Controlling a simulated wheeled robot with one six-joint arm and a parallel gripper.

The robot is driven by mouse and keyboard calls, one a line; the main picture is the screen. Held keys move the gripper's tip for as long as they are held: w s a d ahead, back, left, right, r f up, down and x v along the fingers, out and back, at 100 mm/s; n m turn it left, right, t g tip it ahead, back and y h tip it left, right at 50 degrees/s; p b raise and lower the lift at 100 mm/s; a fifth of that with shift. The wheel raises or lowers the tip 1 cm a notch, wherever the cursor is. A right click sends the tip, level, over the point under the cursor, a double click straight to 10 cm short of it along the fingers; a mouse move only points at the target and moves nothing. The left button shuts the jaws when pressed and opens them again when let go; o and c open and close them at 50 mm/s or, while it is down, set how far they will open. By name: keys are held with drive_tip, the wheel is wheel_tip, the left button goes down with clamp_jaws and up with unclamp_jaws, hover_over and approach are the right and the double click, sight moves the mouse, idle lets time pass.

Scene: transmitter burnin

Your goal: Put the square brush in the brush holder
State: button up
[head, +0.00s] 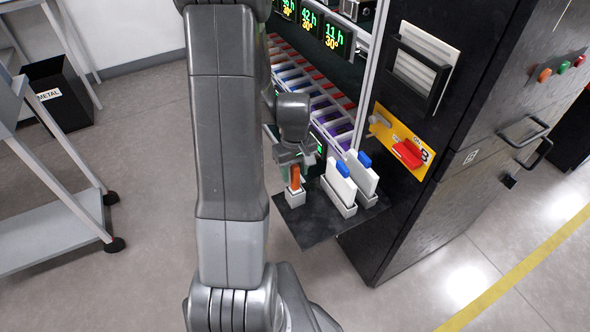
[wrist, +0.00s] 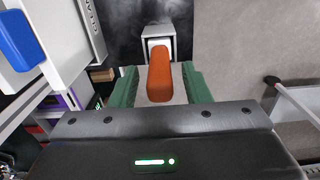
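The square brush has an orange handle (head: 295,177). In the head view it stands upright in a small pale holder (head: 295,198) on a dark shelf plate. In the wrist view the orange handle (wrist: 160,78) lies between my green fingers, with gaps on both sides. Its far end meets a white part inside the grey holder (wrist: 158,36); the bristles cannot be made out. My gripper (wrist: 161,84) is open around the handle, not touching it. In the head view my gripper (head: 296,160) is just above the holder, partly hidden by my arm.
Two white boards with blue grips (head: 343,168) stand in holders right of the brush. The dark shelf plate (head: 310,225) juts from a black cabinet (head: 400,220). Racks of coloured slots (head: 330,110) lie behind. A grey cart (head: 60,225) and black bin (head: 60,95) are left. Floor in front is clear.

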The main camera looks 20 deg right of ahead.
wheel_tip(320, 180, up, 12)
drive_tip(key=p, duration=0.1)
drive_tip(key=shift+r, duration=0.15)
idle(0.4)
wheel_tip(320, 180, down, 12)
drive_tip(key=shift+f+b, duration=0.15)
drive_tip(key=shift+b, duration=0.35)
drive_tip(key=shift+r, duration=1.85)
